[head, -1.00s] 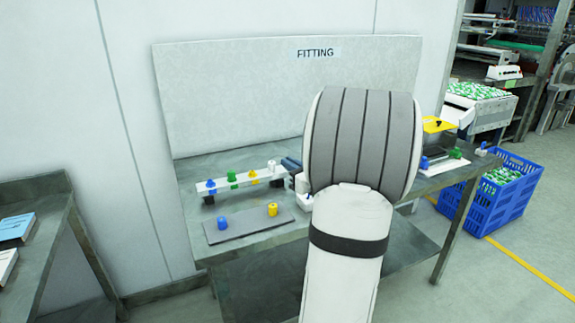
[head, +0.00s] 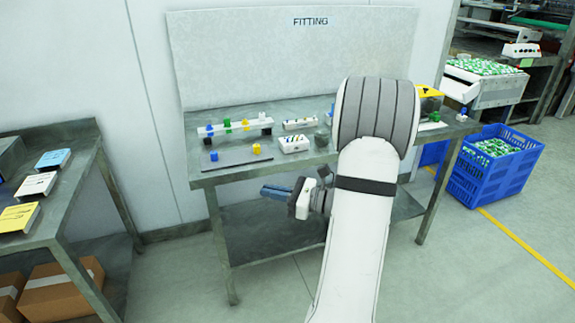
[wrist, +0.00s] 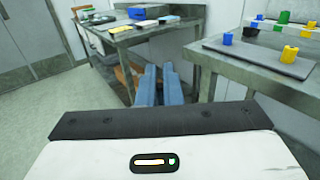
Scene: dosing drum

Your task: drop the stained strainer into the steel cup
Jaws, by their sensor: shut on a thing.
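My gripper (head: 275,191) is in front of the near edge of the table marked FITTING, below its top. Its blue fingers (wrist: 158,86) point ahead in the wrist view, close together. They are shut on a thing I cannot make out. I cannot pick out the stained strainer or the steel cup for certain. A small dark grey round thing (head: 322,138) stands on the table beside my arm, too small to name. My arm hides part of the table top.
The FITTING table (head: 225,176) carries a rail with coloured knobs (head: 236,128) and a dark plate (head: 228,159). Another table (head: 75,190) at left holds booklets (head: 38,186). A blue crate (head: 490,180) stands on the floor at right. Floor between the tables is open.

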